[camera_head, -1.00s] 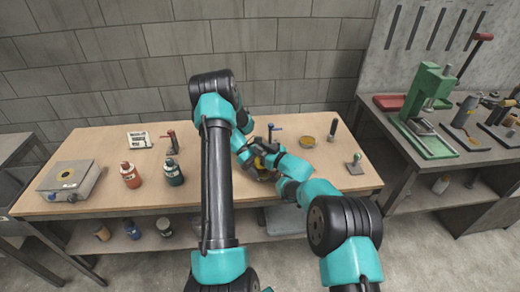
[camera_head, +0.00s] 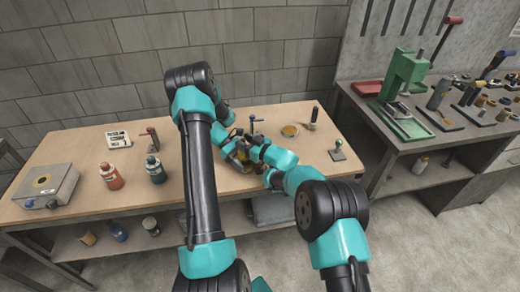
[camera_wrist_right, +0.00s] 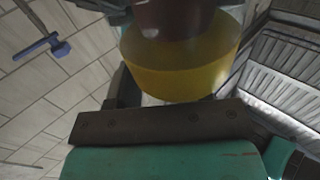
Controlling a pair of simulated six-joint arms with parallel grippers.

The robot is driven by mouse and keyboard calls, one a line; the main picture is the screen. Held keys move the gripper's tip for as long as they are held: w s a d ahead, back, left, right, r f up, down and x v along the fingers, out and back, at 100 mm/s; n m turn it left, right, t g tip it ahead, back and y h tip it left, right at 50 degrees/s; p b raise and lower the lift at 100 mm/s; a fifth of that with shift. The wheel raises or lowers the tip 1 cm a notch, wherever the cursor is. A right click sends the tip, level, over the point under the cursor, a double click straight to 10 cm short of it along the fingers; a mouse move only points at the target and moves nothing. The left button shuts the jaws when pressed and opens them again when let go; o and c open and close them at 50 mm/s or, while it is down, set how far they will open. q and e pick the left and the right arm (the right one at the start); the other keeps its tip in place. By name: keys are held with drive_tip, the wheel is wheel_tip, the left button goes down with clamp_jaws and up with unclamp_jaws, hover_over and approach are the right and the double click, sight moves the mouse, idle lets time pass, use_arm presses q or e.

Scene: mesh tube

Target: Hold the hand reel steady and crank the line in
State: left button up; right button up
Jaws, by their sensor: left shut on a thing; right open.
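The yellow and dark reel (camera_head: 241,155) sits on the wooden bench in the head view, mostly hidden behind my arms. Its yellow drum (camera_wrist_right: 185,65) fills the upper middle of the right wrist view, with a dark brown round part (camera_wrist_right: 172,18) above it. My left gripper (camera_head: 242,162) is shut on the reel, though its fingertips are hard to make out. My right gripper (camera_head: 247,142) is just above it in the head view. In its wrist view the right gripper (camera_wrist_right: 165,97) is open close to the drum; contact cannot be told. The crank handle is not clearly visible.
An amber dish (camera_head: 290,131) and a small green-based stand (camera_head: 338,151) are to the right. Red (camera_head: 109,176) and dark green (camera_head: 155,169) bottles stand left. The bench between bottles and front edge is clear.

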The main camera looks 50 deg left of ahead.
drive_tip(key=v, duration=1.1)
drive_tip(key=shift+r, duration=0.1)
wheel_tip(320, 180, up, 4)
drive_tip(key=m+h, duration=0.1)
drive_tip(key=m, duration=1.1)
drive_tip(key=m+t+h, duration=0.1)
drive_tip(key=m+h, duration=0.1)
drive_tip(key=m, duration=1)
drive_tip(key=m+h, duration=0.1)
drive_tip(key=m, duration=1)
drive_tip(key=shift+a+r+m+h, duration=0.15)
drive_tip(key=shift+r+m+h, duration=0.15)
drive_tip(key=shift+m, duration=0.1)
